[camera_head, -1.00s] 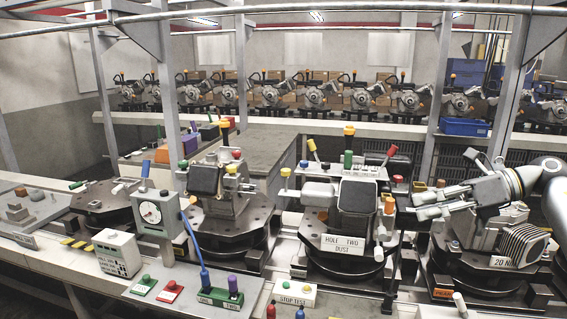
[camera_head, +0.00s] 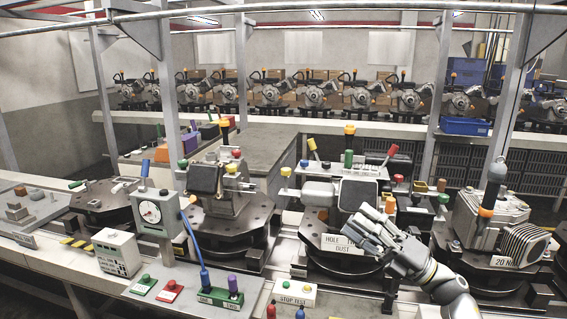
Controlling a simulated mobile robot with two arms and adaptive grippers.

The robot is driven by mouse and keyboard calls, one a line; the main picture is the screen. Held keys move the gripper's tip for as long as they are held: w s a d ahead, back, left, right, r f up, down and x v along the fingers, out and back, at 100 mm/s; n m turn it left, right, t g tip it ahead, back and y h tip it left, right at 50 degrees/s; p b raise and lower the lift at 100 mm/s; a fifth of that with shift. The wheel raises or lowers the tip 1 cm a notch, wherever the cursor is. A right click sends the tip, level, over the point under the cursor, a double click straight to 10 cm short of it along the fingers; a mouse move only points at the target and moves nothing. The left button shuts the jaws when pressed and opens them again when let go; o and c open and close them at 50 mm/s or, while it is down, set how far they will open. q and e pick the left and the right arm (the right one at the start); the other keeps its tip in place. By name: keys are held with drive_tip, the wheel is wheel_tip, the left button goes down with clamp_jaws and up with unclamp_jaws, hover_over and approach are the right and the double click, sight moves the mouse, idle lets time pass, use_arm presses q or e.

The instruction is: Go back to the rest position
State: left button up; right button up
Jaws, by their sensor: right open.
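My right gripper (camera_head: 362,226) is open and looks empty. Its arm comes in from the bottom right, and the fingers point up and to the left. In the picture it overlaps the front of the middle fixture (camera_head: 322,195) and part of its "HOLE TWO DUST" label (camera_head: 335,243). I cannot tell whether it touches the fixture. My left gripper is not in view.
Another fixture (camera_head: 222,190) stands left of the middle one. Upright posts (camera_head: 168,100) frame the line.

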drive_tip(key=w+d+r+m+t+h, duration=0.2)
drive_tip(key=w+d+m+t+h, duration=0.65)
drive_tip(key=m, duration=0.65)
drive_tip(key=w+d+f+m+h, duration=0.5)
drive_tip(key=d+f+m+h, duration=0.5)
drive_tip(key=m+h, duration=0.55)
drive_tip(key=s+a+f+m+g+y+b, duration=0.1)
drive_tip(key=s+f+g+b, duration=0.2)
drive_tip(key=f, duration=1.2)
drive_tip(key=s+a+f+m+g+y, duration=0.15)
drive_tip(key=s+f, duration=0.35)
drive_tip(key=f, duration=1.1)
drive_tip(key=s+a+f+g+b, duration=0.2)
drive_tip(key=s+f+g, duration=0.1)
drive_tip(key=s+f, duration=1)
drive_tip(key=s+a+f+g+b, duration=0.15)
drive_tip(key=s+f+g, duration=0.25)
drive_tip(key=s+f, duration=0.95)
drive_tip(key=s+a+f+g+b, duration=0.1)
drive_tip(key=s+f+g, duration=0.1)
drive_tip(key=s+f, duration=0.5)
drive_tip(key=s+a+f+g+b, duration=0.1)
drive_tip(key=s+f, duration=0.6)
drive_tip(key=s, duration=0.9)
drive_tip(key=s+a+f+g+b, duration=0.1)
drive_tip(key=s+a+f+g, duration=0.2)
drive_tip(key=s+f, duration=0.4)
drive_tip(key=s, duration=0.4)
drive_tip(key=shift+s+a+g, duration=0.2)
drive_tip(key=shift+g, duration=0.2)
